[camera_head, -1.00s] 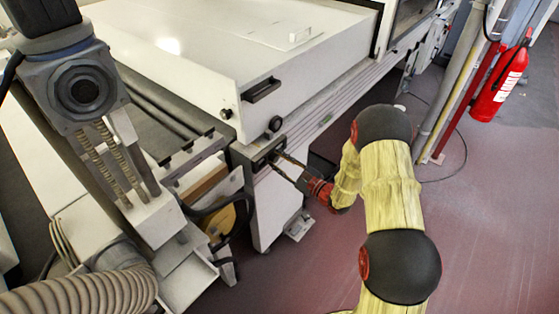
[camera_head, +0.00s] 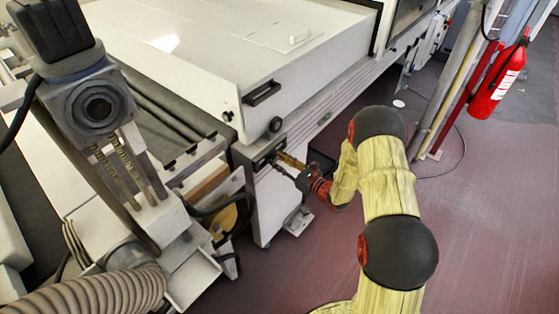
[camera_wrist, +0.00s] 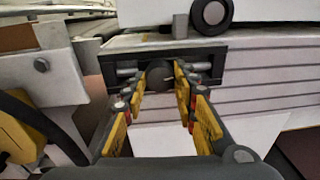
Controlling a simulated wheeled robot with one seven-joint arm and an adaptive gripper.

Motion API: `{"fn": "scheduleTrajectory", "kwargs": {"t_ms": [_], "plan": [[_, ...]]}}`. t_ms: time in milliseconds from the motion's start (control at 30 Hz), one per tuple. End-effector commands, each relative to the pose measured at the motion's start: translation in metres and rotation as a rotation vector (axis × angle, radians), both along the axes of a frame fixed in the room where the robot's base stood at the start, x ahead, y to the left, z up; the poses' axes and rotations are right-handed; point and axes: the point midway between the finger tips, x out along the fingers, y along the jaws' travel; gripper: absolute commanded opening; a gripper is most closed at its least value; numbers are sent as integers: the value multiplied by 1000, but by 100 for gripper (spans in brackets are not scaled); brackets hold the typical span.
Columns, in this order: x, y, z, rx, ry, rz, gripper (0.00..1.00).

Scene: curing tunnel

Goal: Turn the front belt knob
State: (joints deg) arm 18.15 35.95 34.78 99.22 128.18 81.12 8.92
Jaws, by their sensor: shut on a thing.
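The front belt knob (camera_wrist: 158,72) is a small dark round knob in a black-framed recess (camera_wrist: 122,57) on the front of the pale machine. My gripper (camera_wrist: 161,82) has its two yellow-and-black fingers on either side of the knob and is shut on it. In the head view, my gripper (camera_head: 277,161) reaches into the same recess from the right, below the machine's white cover. The fingers hide most of the knob there, and its turn angle cannot be told.
A larger round black knob (camera_head: 275,124) sits just above the recess and also shows in the wrist view (camera_wrist: 211,12). Machine parts with a ribbed hose (camera_head: 90,296) stand at left. A fire extinguisher (camera_head: 497,82) hangs at upper right. The reddish floor at lower right is clear.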

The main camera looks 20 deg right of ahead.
Motion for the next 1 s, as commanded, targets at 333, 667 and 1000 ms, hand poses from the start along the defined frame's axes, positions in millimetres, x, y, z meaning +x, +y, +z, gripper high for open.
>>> {"fn": "scheduleTrajectory", "kwargs": {"t_ms": [333,667,1000], "plan": [[0,0,-1,4,4,0,3],[0,0,0,4,4,0,44],[-1,0,0,3,2,0,47]]}}
